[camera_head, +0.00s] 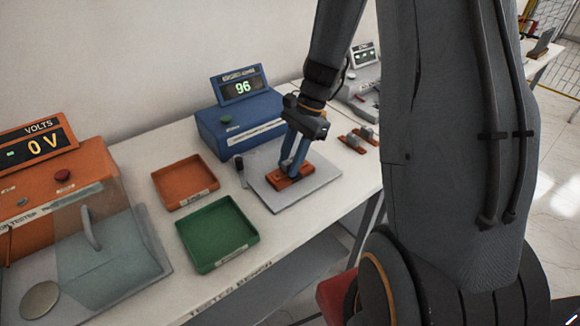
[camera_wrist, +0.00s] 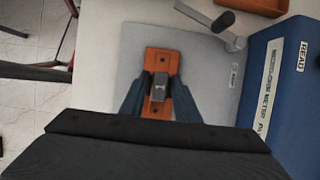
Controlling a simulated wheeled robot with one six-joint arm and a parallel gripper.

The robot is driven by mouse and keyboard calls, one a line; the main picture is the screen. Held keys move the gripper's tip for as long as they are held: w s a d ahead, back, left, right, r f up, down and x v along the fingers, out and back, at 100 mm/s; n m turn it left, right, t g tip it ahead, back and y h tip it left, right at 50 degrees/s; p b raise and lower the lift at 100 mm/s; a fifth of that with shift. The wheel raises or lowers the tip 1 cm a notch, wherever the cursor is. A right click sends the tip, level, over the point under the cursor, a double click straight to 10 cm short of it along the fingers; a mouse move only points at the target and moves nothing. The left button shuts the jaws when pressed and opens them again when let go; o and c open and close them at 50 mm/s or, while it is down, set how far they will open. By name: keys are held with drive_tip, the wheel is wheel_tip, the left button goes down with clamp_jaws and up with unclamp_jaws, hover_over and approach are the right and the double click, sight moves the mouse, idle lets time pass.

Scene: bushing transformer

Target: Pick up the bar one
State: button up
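A copper-orange bar (camera_head: 283,184) with a grey block on top lies on the grey plate (camera_head: 323,178) in front of the blue meter. My gripper (camera_head: 293,166) points down at this bar. In the wrist view, the bar (camera_wrist: 161,60) lies lengthwise, and its grey block (camera_wrist: 159,84) is between the two blue-grey fingers of my gripper (camera_wrist: 159,90). The fingertips are apart, one on each side of the block. Whether they touch it cannot be told. Two more bars with grey blocks (camera_head: 352,145) lie on the table right of the plate.
The blue meter (camera_head: 236,131) reads 96 and stands behind the plate. A grey lever (camera_head: 240,167) stands at the plate's left edge. An orange tray (camera_head: 161,194) and a green tray (camera_head: 201,265) are empty. An orange volt tester (camera_head: 90,182) stands at left.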

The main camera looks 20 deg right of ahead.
clamp_jaws()
drive_tip(key=shift+r, duration=0.1)
